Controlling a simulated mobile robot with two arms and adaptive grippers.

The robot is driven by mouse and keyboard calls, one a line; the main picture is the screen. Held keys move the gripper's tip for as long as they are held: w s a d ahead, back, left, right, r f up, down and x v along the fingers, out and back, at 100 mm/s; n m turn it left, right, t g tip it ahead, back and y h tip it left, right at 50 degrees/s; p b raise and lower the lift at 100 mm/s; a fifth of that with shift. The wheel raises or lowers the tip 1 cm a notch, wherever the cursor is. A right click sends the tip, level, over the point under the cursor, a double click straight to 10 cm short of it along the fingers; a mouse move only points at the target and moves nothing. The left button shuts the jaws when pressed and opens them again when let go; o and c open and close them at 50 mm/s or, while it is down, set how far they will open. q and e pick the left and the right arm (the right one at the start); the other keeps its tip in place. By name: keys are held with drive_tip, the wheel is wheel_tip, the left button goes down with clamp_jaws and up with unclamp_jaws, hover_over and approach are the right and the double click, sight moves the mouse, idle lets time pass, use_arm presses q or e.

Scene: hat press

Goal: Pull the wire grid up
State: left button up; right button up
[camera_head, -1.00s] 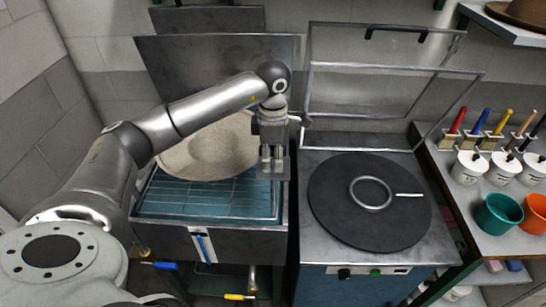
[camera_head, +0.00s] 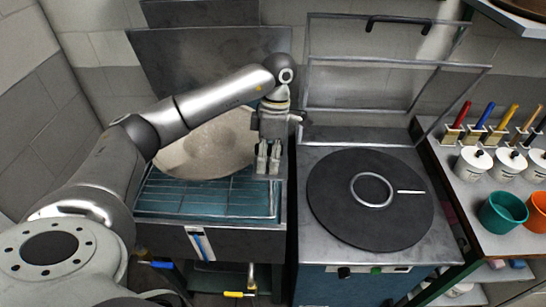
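The wire grid (camera_head: 208,197) lies in the teal basin of the dark metal tank at the left. It looks flat, with thin bars. A large beige hat body (camera_head: 205,148) with a wide brim rests over the grid's rear part and hides it there. My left gripper (camera_head: 267,170) points down at the grid's rear right corner, just right of the hat body. A narrow gap shows between its two fingers, and nothing is seen between them. Whether the fingertips touch the grid I cannot tell. My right gripper is not in view.
The tank's raised lid (camera_head: 210,55) stands behind the basin. To the right is a press with a round black plate (camera_head: 370,200) and a raised metal frame (camera_head: 390,70). A shelf with white pots (camera_head: 473,162), brushes and a green cup (camera_head: 502,212) is at far right.

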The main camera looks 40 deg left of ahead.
use_arm(q)
drive_tip(key=shift+s+r, duration=0.1)
drive_tip(key=shift+r, duration=0.6)
drive_tip(key=shift+o, duration=0.7)
drive_tip(key=shift+s+d+r+p, duration=0.15)
drive_tip(key=shift+s+r, duration=0.35)
drive_tip(key=shift+s, duration=0.1)
drive_tip(key=shift+s+d+r+p, duration=0.15)
drive_tip(key=shift+s+r, duration=0.3)
drive_tip(key=shift+s, duration=0.1)
drive_tip(key=shift+w+a+r, duration=0.1)
drive_tip(key=shift+w+a, duration=0.05)
drive_tip(key=shift+w, duration=0.1)
drive_tip(key=shift+c, duration=0.7)
drive_tip(key=s+p+v, duration=0.2)
drive_tip(key=p+v, duration=0.5)
drive_tip(key=v, duration=0.3)
drive_tip(key=shift+s+d+r+p, duration=0.4)
drive_tip(key=shift+s+r, duration=0.15)
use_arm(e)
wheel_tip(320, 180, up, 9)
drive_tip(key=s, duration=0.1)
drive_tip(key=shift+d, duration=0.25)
